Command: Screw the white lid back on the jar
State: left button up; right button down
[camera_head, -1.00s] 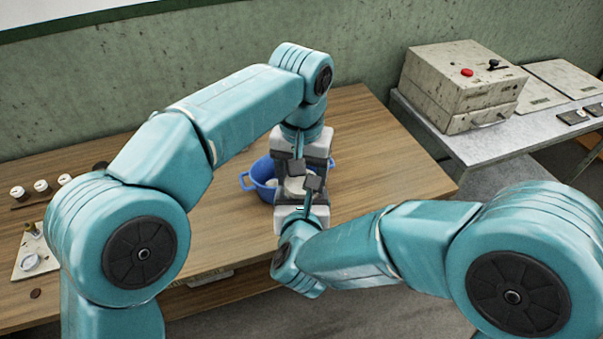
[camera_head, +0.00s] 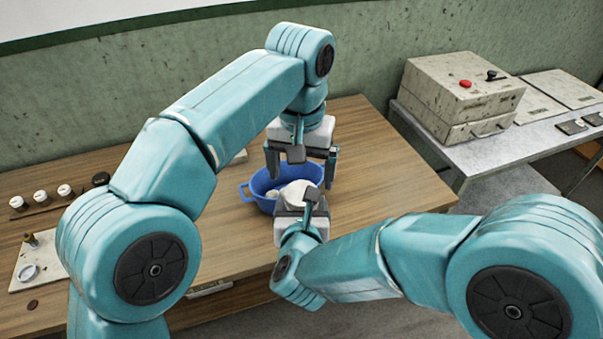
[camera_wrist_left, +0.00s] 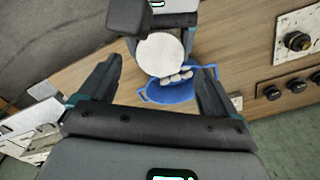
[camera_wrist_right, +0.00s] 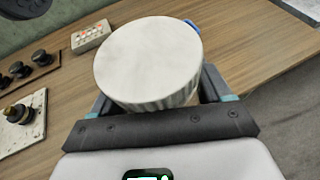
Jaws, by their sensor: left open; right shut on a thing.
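The white lid (camera_head: 299,188) is a broad pale disc with a ribbed edge. It fills the middle of the right wrist view (camera_wrist_right: 148,58) and also shows face-on in the left wrist view (camera_wrist_left: 160,54). It sits on top of the jar, whose body is mostly hidden under it; how tightly it sits I cannot tell. My right gripper (camera_head: 298,206) is shut on the jar from the near side, below the lid. My left gripper (camera_head: 301,178) points down above the lid, its fingers spread wide on either side, open and empty.
A blue basin (camera_head: 252,190) with white lumps stands just behind the jar. A grey box (camera_head: 462,95) stands on the right table. The wooden table's right part is clear.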

aim_at(302, 192)
pick_arm(q)
jog(key=shift+c, duration=0.3)
jog(key=r+n, duration=0.1)
jog(key=n, duration=0.1)
jog(key=shift+r+n, duration=0.2)
jog(key=shift+n, duration=0.1)
notch_tip(302, 192, up, 2)
jog(key=n, duration=0.4)
jog(key=shift+f, duration=0.1)
jog(key=shift+f, duration=3.85)
